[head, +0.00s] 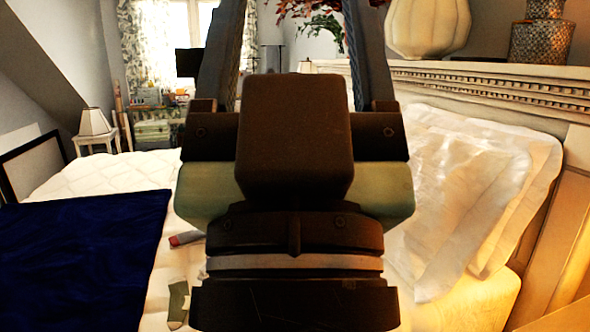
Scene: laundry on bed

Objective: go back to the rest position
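My gripper (295,40) fills the middle of the head view, seen from behind and pointing away over the bed. Its two dark fingers stand apart, with the room showing between them. The fingertips run out of the top of the frame. Nothing is seen held in the visible part of the gap. My wrist hides the middle of the bed (115,172).
A dark blue cloth (80,255) lies on the bed at left. A small red and grey item (186,239) and a grey-green piece (178,303) lie beside my wrist. White pillows (470,190) lean at right below a carved ledge (470,80). A lamp (95,122) stands behind.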

